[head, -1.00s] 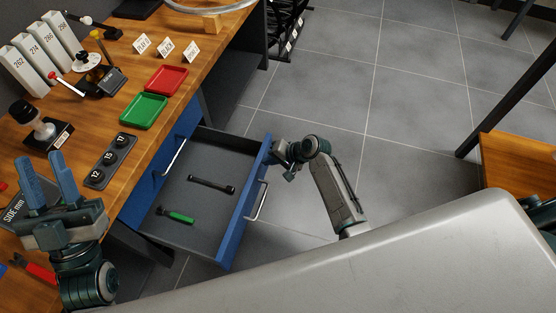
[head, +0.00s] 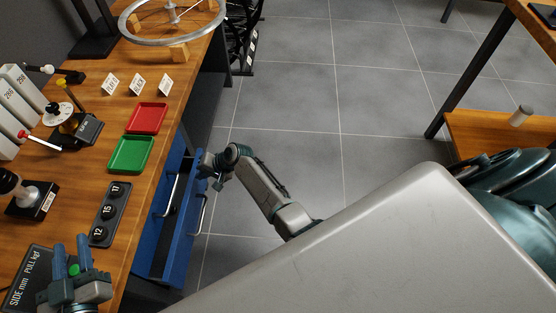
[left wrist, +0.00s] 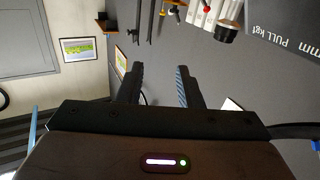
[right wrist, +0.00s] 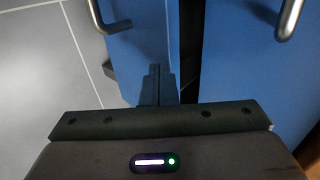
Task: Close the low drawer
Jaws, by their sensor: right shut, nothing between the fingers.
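The low drawer (head: 182,250) is a blue drawer under the wooden bench. It is pulled out only a little, with a narrow strip of its dark inside showing; what lies inside is mostly hidden. Its front (right wrist: 135,45) carries a metal handle (head: 200,215). My right gripper (head: 206,163) is at the far end of the drawer front. In the right wrist view its shut fingers (right wrist: 156,80) are against or very close to the blue front, beside the handle; contact is unclear. My left gripper (head: 72,255) is open and empty over the near bench; its fingers (left wrist: 158,85) stand apart.
The upper drawer (right wrist: 240,60) has its own handle (head: 170,195) and looks shut. The bench holds a green tray (head: 131,154), a red tray (head: 146,118), a dark weight holder (head: 109,215) and a wheel (head: 172,18).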

